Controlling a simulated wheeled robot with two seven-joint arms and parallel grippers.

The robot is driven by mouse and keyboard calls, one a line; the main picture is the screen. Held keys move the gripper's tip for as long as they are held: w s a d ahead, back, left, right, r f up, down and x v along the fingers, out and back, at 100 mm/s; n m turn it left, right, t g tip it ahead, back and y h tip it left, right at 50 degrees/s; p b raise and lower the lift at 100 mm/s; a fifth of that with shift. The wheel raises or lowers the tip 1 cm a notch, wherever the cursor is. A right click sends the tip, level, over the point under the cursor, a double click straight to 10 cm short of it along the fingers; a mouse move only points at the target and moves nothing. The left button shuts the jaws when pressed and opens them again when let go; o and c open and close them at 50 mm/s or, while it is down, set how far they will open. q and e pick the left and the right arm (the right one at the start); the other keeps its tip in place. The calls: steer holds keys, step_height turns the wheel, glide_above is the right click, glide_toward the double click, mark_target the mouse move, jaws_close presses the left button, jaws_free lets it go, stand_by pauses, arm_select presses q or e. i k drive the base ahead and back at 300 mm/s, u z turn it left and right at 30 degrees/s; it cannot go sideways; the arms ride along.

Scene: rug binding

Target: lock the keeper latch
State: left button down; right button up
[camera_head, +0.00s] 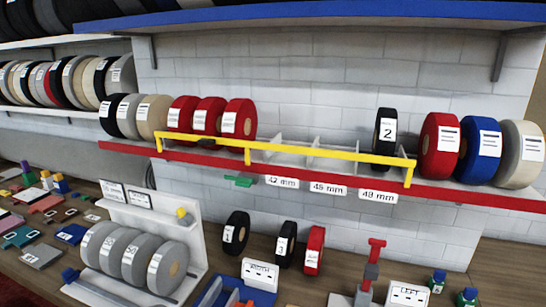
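A yellow keeper bar (300,153) runs along the front of the red-edged shelf (350,181), with upright yellow posts at its ends and one between. Several red rolls (240,118) and a black roll marked 2 (385,138) stand behind or beside it, with empty divided slots between them. A small dark piece (207,142) sits on the bar at its left part. A small green tab (238,181) hangs below the shelf edge. I cannot tell which piece is the latch, or whether it is locked. Neither of my grippers is in view.
A blue-edged shelf (330,12) overhangs above. Loose parts cover the bench at left.

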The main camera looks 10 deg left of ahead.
mark_target(244, 183)
steer(key=z, duration=2.1)
steer(key=k, duration=0.9)
steer(key=u, duration=1.2)
steer(key=i, duration=0.55)
steer(key=u, duration=0.1)
